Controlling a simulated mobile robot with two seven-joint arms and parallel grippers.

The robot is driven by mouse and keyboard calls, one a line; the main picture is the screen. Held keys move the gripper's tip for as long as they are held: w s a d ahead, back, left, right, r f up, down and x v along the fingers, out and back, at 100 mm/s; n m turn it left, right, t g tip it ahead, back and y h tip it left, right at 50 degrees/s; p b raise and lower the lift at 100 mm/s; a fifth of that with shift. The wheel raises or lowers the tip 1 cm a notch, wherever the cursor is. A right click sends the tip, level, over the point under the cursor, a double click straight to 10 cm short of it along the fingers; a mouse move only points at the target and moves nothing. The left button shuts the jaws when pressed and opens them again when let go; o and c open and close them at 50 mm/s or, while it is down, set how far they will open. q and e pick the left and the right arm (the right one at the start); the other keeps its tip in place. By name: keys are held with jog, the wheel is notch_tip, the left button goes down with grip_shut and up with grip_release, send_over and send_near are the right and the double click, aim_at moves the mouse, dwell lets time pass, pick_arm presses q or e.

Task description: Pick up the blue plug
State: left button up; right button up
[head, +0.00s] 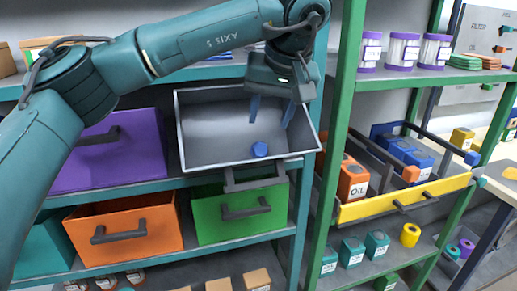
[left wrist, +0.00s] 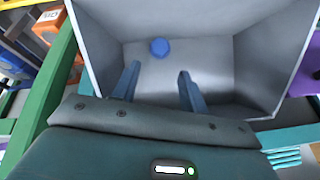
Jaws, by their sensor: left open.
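The blue plug (head: 260,150) lies on the floor of an open grey drawer (head: 205,165), close to its front wall. It also shows in the left wrist view (left wrist: 159,47), near the top, beyond the fingertips. My left gripper (head: 271,115) is open and empty, reaching down into the drawer from above. Its two blue fingers (left wrist: 158,75) are apart, and the plug is outside them, a little ahead of the gap in the left wrist view. My right gripper is not in view.
A green shelf post (head: 340,110) stands just right of the drawer. Purple (head: 100,165), orange (head: 120,225) and green (head: 225,222) bins sit beside and below it. A yellow-fronted tray (head: 390,203) with oil boxes juts out at the right. The drawer's walls surround the fingers.

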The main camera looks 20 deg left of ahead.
aim_at(261, 146)
pick_arm(q)
jog(key=p+x, duration=0.1)
jog(key=x, duration=0.7)
jog(key=shift+s+f, duration=0.1)
jog(key=shift+f, duration=0.15)
jog(key=c, duration=0.7)
